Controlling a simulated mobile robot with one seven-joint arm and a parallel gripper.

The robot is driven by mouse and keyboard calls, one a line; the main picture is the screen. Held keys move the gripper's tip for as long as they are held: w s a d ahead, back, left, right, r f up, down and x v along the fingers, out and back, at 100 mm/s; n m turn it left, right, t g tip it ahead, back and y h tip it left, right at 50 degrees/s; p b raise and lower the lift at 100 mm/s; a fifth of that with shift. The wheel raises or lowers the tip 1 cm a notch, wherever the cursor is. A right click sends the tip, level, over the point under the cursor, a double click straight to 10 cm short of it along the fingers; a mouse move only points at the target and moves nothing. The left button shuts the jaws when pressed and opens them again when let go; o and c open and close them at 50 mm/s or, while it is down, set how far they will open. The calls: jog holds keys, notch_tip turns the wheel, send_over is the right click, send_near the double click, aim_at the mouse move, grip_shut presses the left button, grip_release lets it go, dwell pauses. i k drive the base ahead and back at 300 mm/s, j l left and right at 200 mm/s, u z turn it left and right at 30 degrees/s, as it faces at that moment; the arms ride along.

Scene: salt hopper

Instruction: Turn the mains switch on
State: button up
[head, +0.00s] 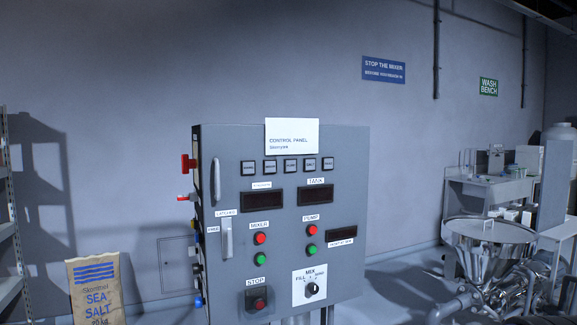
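The grey control panel (240,165) stands in the middle of the head view, its front turned slightly. A red rotary-looking switch (188,164) sticks out from the panel's left side near the top; it may be the mains switch, but no label on it is readable. A smaller red-tipped part (184,197) juts out below it. The side face is seen almost edge-on, so whether the switch is on or off cannot be told. The display windows (262,199) on the front look dark. My gripper is not in view.
The panel front has a vertical handle (216,181), red and green buttons, a STOP button (258,301) and a MIX selector (312,289). A sea salt sack (95,295) stands left, beside shelving (8,230). A steel hopper (490,240) and bench (490,188) are right.

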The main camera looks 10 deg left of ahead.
aim_at(186, 163)
jog(key=j+u, duration=0.1)
jog(key=u, duration=0.25)
jog(key=j+u, duration=0.15)
jog(key=u, duration=0.2)
jog(key=k+j+u, duration=0.1)
jog(key=u, duration=0.25)
jog(key=i+j, duration=0.3)
jog(key=i, duration=0.25)
